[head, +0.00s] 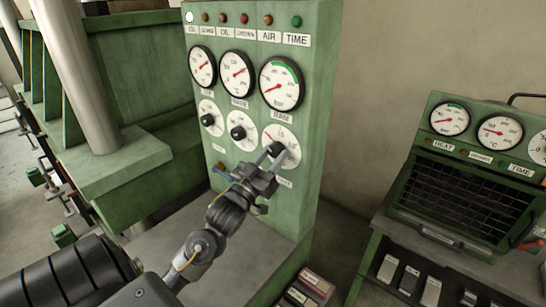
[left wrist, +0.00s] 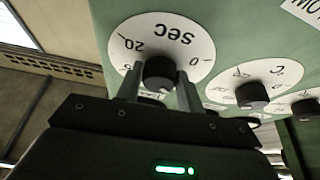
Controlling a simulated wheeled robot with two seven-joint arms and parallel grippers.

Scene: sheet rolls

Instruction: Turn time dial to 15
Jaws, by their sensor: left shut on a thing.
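The time dial (head: 291,137) is a round white plate on the green control panel (head: 318,60), lowest on the right of its dials. In the left wrist view the time dial (left wrist: 198,38) shows upside down, with "sec", 20 and 0 printed on it. Its black knob (left wrist: 160,72) sits between the fingers of my left gripper (left wrist: 158,90), one on each side. In the head view my left gripper (head: 270,158) reaches the knob from below and is shut on it. I cannot read the knob's pointer. My right gripper is not in view.
Two other dials with black knobs (head: 208,120) (head: 237,132) sit left of it. Three gauges (head: 281,84) and a row of lamps (head: 297,21) are above. A green heater unit (head: 450,190) stands at right. Small boxes (head: 312,285) lie below the panel.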

